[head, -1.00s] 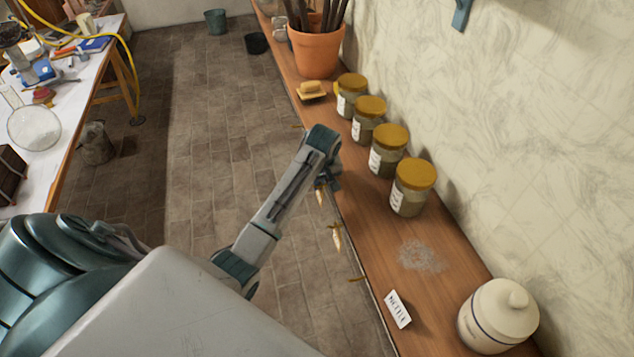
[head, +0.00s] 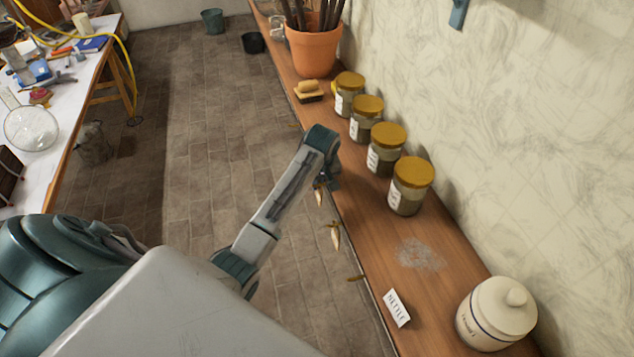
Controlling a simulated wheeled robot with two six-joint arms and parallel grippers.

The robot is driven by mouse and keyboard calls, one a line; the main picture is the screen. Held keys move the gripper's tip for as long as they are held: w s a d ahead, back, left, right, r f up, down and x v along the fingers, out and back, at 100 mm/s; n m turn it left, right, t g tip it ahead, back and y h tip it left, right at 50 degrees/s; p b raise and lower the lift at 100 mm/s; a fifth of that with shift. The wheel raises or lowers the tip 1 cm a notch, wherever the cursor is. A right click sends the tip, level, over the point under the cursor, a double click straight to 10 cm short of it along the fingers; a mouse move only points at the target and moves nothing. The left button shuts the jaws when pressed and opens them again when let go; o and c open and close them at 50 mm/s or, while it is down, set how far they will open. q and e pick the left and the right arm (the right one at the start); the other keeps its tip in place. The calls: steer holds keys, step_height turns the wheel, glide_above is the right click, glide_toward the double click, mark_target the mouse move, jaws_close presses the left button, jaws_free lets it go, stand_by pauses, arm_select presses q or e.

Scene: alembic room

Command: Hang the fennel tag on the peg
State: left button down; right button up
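My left gripper (head: 328,181) is at the front edge of the wooden shelf, pointing down below my arm's teal wrist. Its fingers are small and dark, so I cannot tell whether they are open or shut. A pale tapered thing (head: 319,198) shows just below it; I cannot tell whether it is held or hangs from a peg. Another pale tapered thing (head: 336,238) hangs at the shelf edge. A bare brass peg (head: 355,278) sticks out nearer to me. A white card (head: 397,308) reading "NETTLE" lies on the shelf. I see no readable fennel tag. My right gripper is out of view.
Several yellow-lidded jars (head: 411,186) line the shelf (head: 372,232). A white lidded crock (head: 497,314) stands at the near end, and a terracotta pot (head: 314,52) and brush (head: 308,92) at the far end. A cluttered table (head: 62,118) stands left across open floor.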

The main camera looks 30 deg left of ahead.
arm_select(q)
steer(key=c, duration=1.7)
jaws_free()
steer(key=shift+c, duration=0.2)
steer(key=shift+o, duration=0.9)
steer(key=shift+s+a+r, duration=0.1)
steer(key=shift+s+a, duration=0.05)
steer(key=shift+s, duration=0.1)
steer(key=shift+w+r, duration=0.1)
steer(key=shift+w, duration=0.15)
